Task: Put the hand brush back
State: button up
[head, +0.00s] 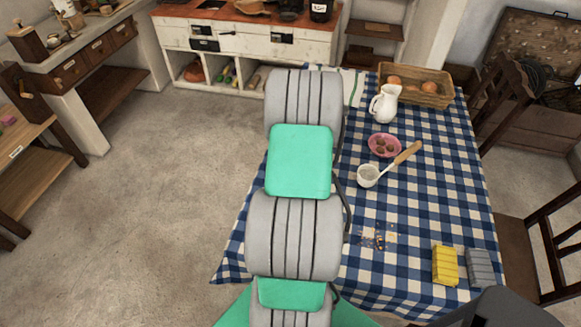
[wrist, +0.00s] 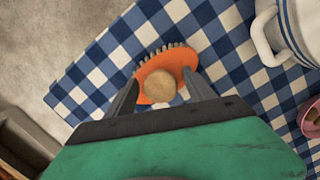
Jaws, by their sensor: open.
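The hand brush (wrist: 163,82) shows in the wrist view, with an orange body, grey bristles along its upper edge and a round tan wooden handle end facing the camera. It is at the blue-and-white checked cloth. My gripper (wrist: 160,88) is open, with one finger on each side of the brush's handle end. I cannot tell whether the fingers touch it. In the head view my own arm hides the gripper and the brush.
The checked table (head: 425,205) carries a white jug (head: 385,104), a basket (head: 432,92), a pink bowl (head: 376,143), a ladle (head: 369,176), crumbs (head: 377,237), a yellow block (head: 445,266) and a grey block (head: 480,268). Chairs stand at the right. The floor (head: 170,200) at left is clear.

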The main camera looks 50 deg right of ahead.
notch_tip(320, 180, up, 12)
jog(key=s+b, duration=0.1)
jog(key=s, duration=0.1)
jog(key=w+a+r+n, duration=0.4)
jog(key=a+n, duration=0.4)
jog(key=a, duration=0.1)
jog(key=w+a+r+n, duration=0.3)
jog(key=a+n, duration=0.4)
jog(key=a, duration=0.3)
jog(key=s+a+r+n+t, duration=0.1)
jog(key=s+a+n, duration=0.2)
jog(key=a+n, duration=0.6)
jog(key=s+a+r+n+t, duration=0.1)
jog(key=s+a+n, duration=0.2)
jog(key=a+n, duration=0.7)
jog(key=shift+n, duration=1.1)
